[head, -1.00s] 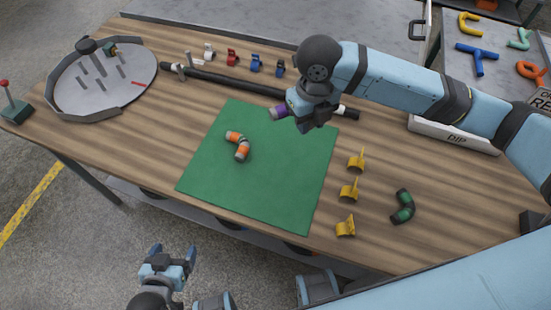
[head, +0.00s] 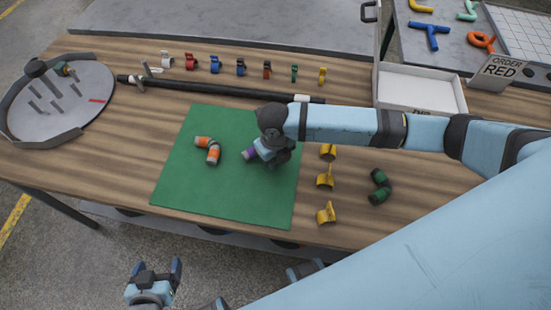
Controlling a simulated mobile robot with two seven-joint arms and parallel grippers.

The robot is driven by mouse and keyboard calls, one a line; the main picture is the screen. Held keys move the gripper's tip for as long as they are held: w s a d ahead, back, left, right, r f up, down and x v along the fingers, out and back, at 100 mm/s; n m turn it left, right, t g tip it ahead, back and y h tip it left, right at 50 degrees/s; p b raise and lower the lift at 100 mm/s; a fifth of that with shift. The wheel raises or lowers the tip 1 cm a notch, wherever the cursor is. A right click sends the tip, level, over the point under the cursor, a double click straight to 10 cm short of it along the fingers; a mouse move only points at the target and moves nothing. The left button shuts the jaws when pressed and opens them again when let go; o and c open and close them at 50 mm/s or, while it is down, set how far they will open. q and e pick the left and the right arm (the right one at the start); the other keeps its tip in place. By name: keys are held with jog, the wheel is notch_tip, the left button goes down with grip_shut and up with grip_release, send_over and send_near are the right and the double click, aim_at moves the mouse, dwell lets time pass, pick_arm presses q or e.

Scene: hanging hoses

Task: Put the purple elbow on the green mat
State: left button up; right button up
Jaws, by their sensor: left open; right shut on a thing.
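The purple elbow (head: 250,155) is partly hidden by my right gripper (head: 262,154), which is shut on it. The gripper and elbow are over the right part of the green mat (head: 225,205); I cannot tell whether the elbow touches the mat. An orange elbow (head: 209,149) with grey ends lies on the mat, left of the purple one. My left gripper (head: 154,272) is open and empty, below the front edge of the table.
Yellow clips (head: 326,179) stand right of the mat, with a green elbow (head: 380,187) beyond them. A black hose (head: 215,87) and several coloured clips lie behind the mat. A round tray (head: 60,98) with pegs is at left, a white bin (head: 420,88) at back right.

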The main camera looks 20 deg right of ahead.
jog(key=shift+f, duration=0.5)
jog(key=o, duration=0.9)
notch_tip(320, 180, up, 12)
jog(key=shift+w+r, duration=0.1)
